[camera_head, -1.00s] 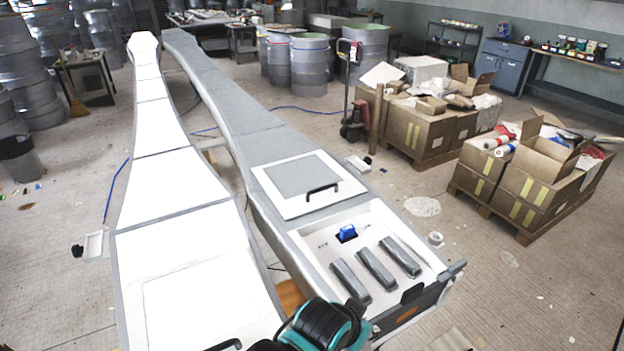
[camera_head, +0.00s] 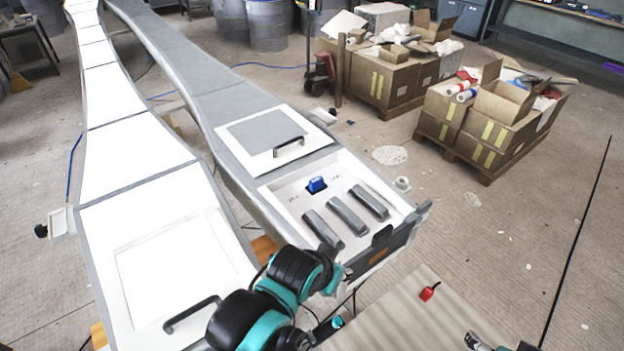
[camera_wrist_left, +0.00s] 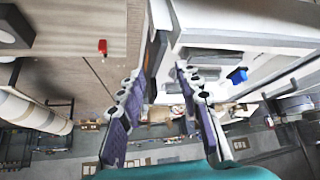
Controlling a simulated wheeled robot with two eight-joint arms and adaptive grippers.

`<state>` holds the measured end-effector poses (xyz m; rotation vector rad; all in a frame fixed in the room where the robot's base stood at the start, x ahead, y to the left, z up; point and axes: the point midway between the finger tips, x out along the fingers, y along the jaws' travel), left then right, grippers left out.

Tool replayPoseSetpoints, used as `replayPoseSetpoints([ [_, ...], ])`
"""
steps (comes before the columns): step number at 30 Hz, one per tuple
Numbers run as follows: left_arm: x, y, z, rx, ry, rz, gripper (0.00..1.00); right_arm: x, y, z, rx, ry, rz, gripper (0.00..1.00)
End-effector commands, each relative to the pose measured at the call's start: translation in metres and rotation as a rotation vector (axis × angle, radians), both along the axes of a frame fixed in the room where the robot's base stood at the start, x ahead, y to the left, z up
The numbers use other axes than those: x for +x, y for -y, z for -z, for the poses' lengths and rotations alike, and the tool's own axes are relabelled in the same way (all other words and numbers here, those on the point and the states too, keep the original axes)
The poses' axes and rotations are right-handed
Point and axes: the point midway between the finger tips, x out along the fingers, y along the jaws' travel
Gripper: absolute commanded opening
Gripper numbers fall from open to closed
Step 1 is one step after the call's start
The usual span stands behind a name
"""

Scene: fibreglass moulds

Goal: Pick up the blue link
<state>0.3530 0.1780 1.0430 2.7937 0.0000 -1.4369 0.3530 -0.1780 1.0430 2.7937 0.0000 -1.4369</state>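The blue link (camera_head: 317,185) is a small blue piece in the white recess of the grey mould, behind three grey bars. It also shows in the left wrist view (camera_wrist_left: 237,76), right of the fingers. My left gripper (camera_wrist_left: 160,78) is open, with nothing between its fingers, and is apart from the link. In the head view my left arm (camera_head: 285,285) comes in at the bottom, in front of the recess, and its fingers are not clear. A small part of what looks like my right gripper (camera_head: 478,342) shows at the bottom edge; its opening cannot be told.
Three grey bars (camera_head: 346,216) lie near the link. A hatch panel with a black handle (camera_head: 289,148) is behind the recess. A red item (camera_head: 429,291) is on a board (camera_head: 400,325) at the lower right. Boxes on pallets (camera_head: 488,125) stand farther right. The floor between is mostly clear.

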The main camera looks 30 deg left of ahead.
Motion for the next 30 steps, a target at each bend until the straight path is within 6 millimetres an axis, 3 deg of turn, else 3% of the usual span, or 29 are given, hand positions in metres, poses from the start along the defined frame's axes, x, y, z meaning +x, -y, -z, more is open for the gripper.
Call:
replayPoseSetpoints([
  [14,0.000,0.000,0.000,0.000,0.000,0.000,0.34,0.000,0.000,0.000,0.000,0.000,0.000,0.84],
  [18,0.003,-0.001,-0.004,0.012,-0.006,0.013,0.67,0.000,0.000,-0.001,0.000,0.000,0.000,0.84],
  [19,0.006,-0.002,-0.007,0.022,-0.011,0.024,0.67,0.000,0.000,-0.001,0.000,0.000,0.000,0.84],
  [23,0.027,-0.011,-0.028,0.103,-0.052,0.123,0.67,0.000,0.000,-0.006,0.000,0.000,0.000,0.84],
  [30,0.095,-0.042,-0.070,0.310,-0.179,0.441,0.67,0.000,0.000,-0.017,0.000,0.000,0.000,0.84],
])
